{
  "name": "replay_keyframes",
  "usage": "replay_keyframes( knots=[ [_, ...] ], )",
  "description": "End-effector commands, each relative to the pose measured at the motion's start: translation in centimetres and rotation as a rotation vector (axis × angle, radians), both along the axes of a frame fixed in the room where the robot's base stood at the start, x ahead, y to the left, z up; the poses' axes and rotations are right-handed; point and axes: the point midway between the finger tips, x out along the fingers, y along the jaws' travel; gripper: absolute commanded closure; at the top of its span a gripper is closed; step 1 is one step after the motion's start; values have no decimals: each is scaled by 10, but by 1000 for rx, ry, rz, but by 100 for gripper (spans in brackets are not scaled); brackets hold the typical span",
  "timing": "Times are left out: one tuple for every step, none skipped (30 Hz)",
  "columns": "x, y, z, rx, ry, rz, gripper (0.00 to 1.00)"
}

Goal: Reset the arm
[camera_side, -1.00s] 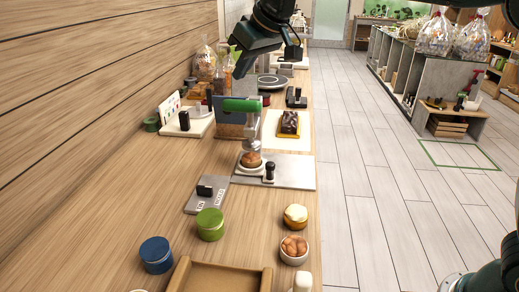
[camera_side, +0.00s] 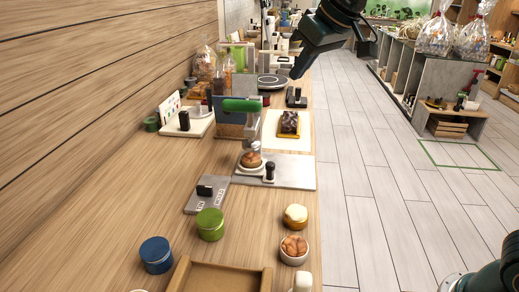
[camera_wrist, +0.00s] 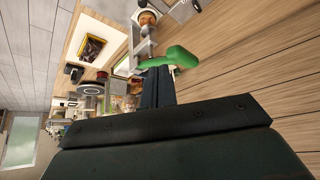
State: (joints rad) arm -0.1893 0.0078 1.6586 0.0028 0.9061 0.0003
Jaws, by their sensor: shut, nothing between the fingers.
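My gripper (camera_side: 298,72) is raised above the far right edge of the wooden counter (camera_side: 120,215) in the side view. Its fingers are shut and hold nothing. In the wrist view the dark shut fingers (camera_wrist: 157,86) point toward the green handle (camera_wrist: 172,58) of the press. This handle also shows in the side view (camera_side: 241,105), and my gripper is well apart from it. The press stands on a grey plate (camera_side: 295,172) with a small round brown item (camera_side: 251,160) under it.
A dark block on a yellow base (camera_side: 289,124) lies on a pale board. Bottles crowd the back. The floor aisle at right is open.

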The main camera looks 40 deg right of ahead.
Motion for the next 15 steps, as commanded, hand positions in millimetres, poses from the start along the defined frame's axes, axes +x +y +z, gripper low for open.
replay_keyframes(
  knots=[
    [-15, -8, 0, 0, 2, -12, 100],
    [-24, -12, -1, -1, 4, -17, 100],
    [-35, -17, -2, -1, 7, -24, 100],
    [-43, -21, -3, -2, 9, -30, 100],
    [-51, -25, -4, -2, 11, -36, 100],
    [-63, -29, -6, -2, 14, -44, 100],
    [-71, -33, -9, -3, 17, -49, 100],
    [-79, -36, -11, -3, 20, -54, 100],
    [-91, -40, -14, -4, 23, -62, 100],
    [-99, -43, -16, -4, 25, -67, 100],
    [-108, -46, -19, -4, 27, -73, 100],
    [-119, -50, -23, -4, 30, -80, 100],
    [-127, -53, -26, -5, 33, -86, 100],
    [-135, -55, -29, -5, 35, -92, 100],
    [-146, -59, -34, -5, 38, -100, 100]
  ],
)
